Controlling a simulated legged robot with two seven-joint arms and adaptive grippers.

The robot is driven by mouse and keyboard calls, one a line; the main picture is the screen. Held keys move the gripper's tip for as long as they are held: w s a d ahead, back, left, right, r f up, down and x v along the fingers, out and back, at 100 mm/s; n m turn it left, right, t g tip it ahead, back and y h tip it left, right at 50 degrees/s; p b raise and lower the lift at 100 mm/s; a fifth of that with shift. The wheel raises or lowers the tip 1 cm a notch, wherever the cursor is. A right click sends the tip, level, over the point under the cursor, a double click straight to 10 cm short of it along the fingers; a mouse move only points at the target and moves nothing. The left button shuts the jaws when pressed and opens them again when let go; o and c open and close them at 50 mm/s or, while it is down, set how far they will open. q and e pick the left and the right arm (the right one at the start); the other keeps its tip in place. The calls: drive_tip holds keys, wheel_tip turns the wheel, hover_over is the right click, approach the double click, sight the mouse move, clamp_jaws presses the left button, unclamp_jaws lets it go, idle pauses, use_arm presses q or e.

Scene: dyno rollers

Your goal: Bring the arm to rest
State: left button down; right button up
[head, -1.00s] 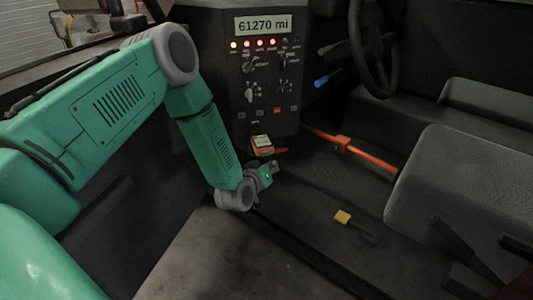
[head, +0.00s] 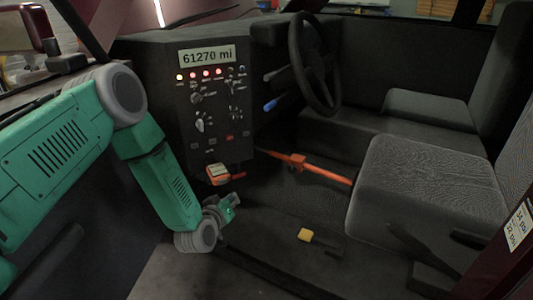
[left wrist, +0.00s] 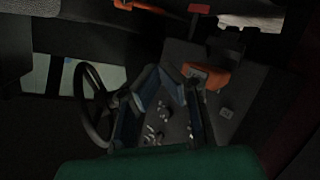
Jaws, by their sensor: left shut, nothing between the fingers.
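My left arm (head: 165,185) is green with grey joints and comes in from the left in the head view. It bends down in front of the dashboard console. My left gripper (head: 231,204) is small in that view, low beside the console base, shut and empty. An orange-and-white lever or handle (head: 219,174) stands just above it, apart from it. In the dark left wrist view the fingers (left wrist: 165,92) show in front of the console, with an orange part (left wrist: 208,75) beyond. My right gripper is not in view.
The console (head: 205,100) reads 61270 mi and has lit red lamps and several knobs. A steering wheel (head: 314,64), an orange bar (head: 310,167), a yellow pedal (head: 305,235) and a grey seat (head: 420,185) lie to the right. The cab floor (head: 270,225) between is mostly clear.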

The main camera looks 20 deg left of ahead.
use_arm(q)
drive_tip(key=s+d+f+m+g+h+p, duration=0.1)
drive_tip(key=s+d+f+m+g+p, duration=0.2)
drive_tip(key=s, duration=0.5)
drive_tip(key=s+d+f+m+g+h, duration=0.1)
drive_tip(key=s+d+f+g+h, duration=0.2)
drive_tip(key=s+d, duration=0.45)
drive_tip(key=s+a+r+m+g+y+p, duration=0.1)
drive_tip(key=s+g, duration=0.3)
drive_tip(key=s, duration=0.7)
drive_tip(key=s+a+r+m+g+y+p, duration=0.1)
drive_tip(key=s+a+m+g, duration=0.1)
drive_tip(key=s, duration=0.9)
drive_tip(key=shift+s+m+g, duration=0.2)
drive_tip(key=shift+m+g, duration=0.1)
drive_tip(key=shift+g, duration=0.6)
drive_tip(key=shift+s+r, duration=0.1)
